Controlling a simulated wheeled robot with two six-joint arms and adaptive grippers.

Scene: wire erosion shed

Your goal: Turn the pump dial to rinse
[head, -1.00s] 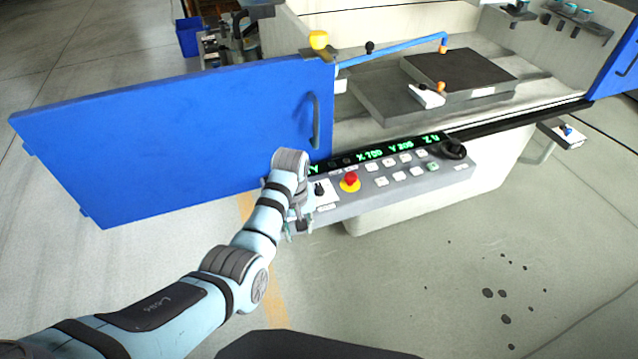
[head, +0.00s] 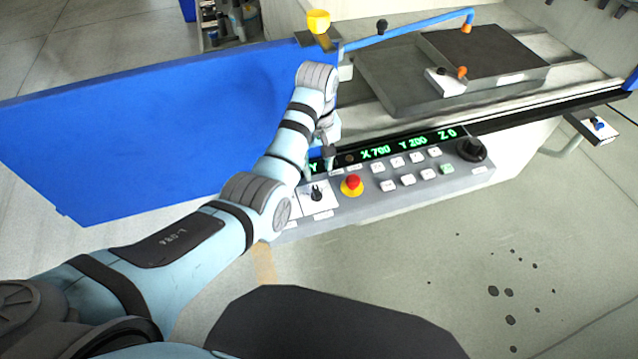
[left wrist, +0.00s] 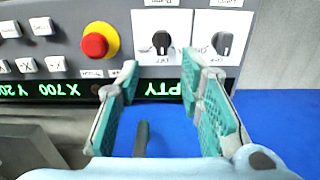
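Two black dials on white plates sit at the left end of the grey control panel (head: 375,203). One dial (head: 317,192) shows beside the red stop button in the head view; my arm mostly hides the other. The left wrist view shows both, the dial nearer the stop button (left wrist: 161,41) and the outer dial (left wrist: 221,43). Their labels are too small to read, so I cannot tell which is the pump dial. My left gripper (head: 319,168) is open and empty by the panel's display edge, apart from the dials. Its teal-padded fingers (left wrist: 160,66) are spread. My right gripper is out of view.
The red stop button (head: 352,184) on its yellow base is close beside the dials. Several white push buttons (head: 408,180) and a black knob (head: 471,148) lie farther right. A blue door (head: 140,150) stands behind my left arm.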

